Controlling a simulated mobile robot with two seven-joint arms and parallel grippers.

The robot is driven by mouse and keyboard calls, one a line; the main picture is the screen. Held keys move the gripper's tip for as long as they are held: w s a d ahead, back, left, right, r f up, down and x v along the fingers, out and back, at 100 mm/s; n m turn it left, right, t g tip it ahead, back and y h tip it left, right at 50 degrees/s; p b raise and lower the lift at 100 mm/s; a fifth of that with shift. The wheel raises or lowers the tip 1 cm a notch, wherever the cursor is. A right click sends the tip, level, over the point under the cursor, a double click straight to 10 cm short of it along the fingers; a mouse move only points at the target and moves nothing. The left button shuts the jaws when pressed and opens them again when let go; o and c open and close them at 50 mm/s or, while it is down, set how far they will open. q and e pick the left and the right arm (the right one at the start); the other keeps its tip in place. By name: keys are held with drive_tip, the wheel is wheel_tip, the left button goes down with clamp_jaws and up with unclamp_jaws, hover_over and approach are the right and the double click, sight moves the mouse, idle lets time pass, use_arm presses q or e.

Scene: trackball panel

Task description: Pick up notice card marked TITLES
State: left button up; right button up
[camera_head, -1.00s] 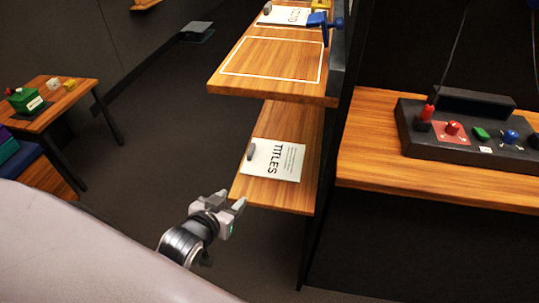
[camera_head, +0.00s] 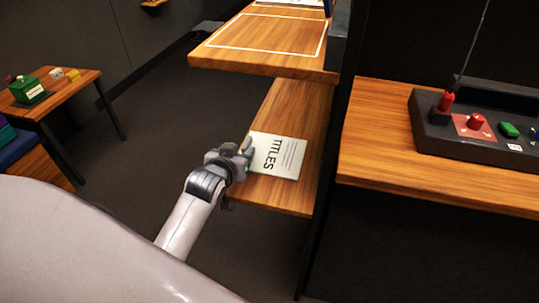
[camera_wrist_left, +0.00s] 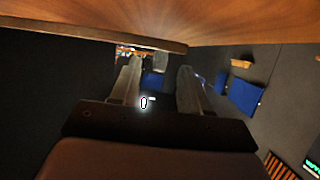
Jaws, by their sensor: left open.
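The notice card marked TITLES (camera_head: 284,157) lies flat on the lower wooden shelf (camera_head: 300,105), its left edge near the shelf's left edge. My left gripper (camera_head: 246,152) is open at the card's left edge, and it covers the area of the small grey piece there. I cannot tell whether the fingers touch the card or that piece. In the left wrist view the two fingers (camera_wrist_left: 158,75) are apart, and I cannot make out the card between them. My right gripper is not in view.
An upper shelf (camera_head: 262,58) with a white outline overhangs the back of the lower one. A dark post stands at the right, then a counter (camera_head: 370,150) with a control panel (camera_head: 470,140). A small table (camera_head: 75,88) with a green box is at far left.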

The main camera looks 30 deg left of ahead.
use_arm(q)
drive_tip(key=shift+w+a+f, duration=0.1)
drive_tip(key=shift+w+f, duration=0.1)
drive_tip(key=shift+w, duration=0.3)
clamp_jaws()
drive_tip(key=shift+r, duration=0.1)
